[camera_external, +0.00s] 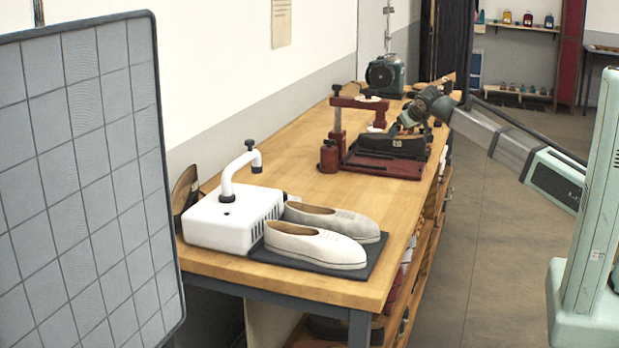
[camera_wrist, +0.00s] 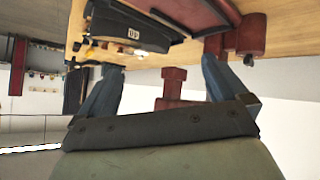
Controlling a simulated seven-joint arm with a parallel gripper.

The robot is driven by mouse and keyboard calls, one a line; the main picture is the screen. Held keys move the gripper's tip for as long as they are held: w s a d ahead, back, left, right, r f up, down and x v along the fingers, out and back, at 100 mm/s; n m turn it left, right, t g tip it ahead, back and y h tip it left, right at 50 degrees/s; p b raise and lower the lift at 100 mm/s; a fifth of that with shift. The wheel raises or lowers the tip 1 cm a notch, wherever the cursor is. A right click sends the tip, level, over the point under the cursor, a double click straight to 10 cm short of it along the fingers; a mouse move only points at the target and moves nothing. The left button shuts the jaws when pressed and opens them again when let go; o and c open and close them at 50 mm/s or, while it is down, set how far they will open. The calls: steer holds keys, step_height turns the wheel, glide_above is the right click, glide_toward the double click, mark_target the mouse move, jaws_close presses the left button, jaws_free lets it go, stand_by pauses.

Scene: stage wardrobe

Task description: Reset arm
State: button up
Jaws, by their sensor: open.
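My gripper (camera_wrist: 160,72) is open, with its two dark blue-grey fingers spread apart and nothing between them. In the external view my gripper (camera_external: 402,124) is over the far right part of the wooden bench, close above a dark red and black machine (camera_external: 385,160). The view does not show clearly whether they touch. The wrist view looks upside down. The same machine (camera_wrist: 140,28) shows beyond the fingertips there, with a dark red round part (camera_wrist: 252,36) to its right.
A white box (camera_external: 225,222) with a bent pipe stands on the near end of the wooden bench (camera_external: 285,287). Two pale shoes (camera_external: 316,245) rest on a dark mat beside it. A grey-green motor-like machine (camera_external: 385,76) stands farther back. The floor (camera_external: 490,240) right of the bench is clear.

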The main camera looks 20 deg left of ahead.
steer(key=w+d+f+m+t+h, duration=0.1)
steer(key=w+d+f, duration=0.2)
steer(key=w+d, duration=0.55)
steer(key=w+d+f+m+t+h, duration=0.1)
steer(key=w+d+f+t, duration=0.1)
steer(key=w+d, duration=0.6)
steer(key=d+f+m+g+h, duration=0.1)
steer(key=d+f+g+h, duration=0.15)
steer(key=d+f, duration=1.05)
steer(key=d+f+m+g+h, duration=0.25)
steer(key=d+f, duration=0.75)
steer(key=f, duration=0.6)
steer(key=s+d+f+m+g, duration=0.2)
steer(key=s+d+f+g, duration=0.5)
steer(key=s+d+f, duration=1.15)
steer(key=s+d+f+m+g, duration=0.1)
steer(key=s+d+f+g, duration=0.1)
steer(key=s, duration=0.6)
steer(key=s+d+f+m+g+y, duration=0.1)
steer(key=s+d+f, duration=0.3)
steer(key=s, duration=0.5)
steer(key=s+d+f+m+g, duration=0.1)
steer(key=s+d+f+g, duration=0.2)
steer(key=s, duration=0.6)
steer(key=shift+d+y, duration=0.4)
steer(key=shift+d, duration=0.55)
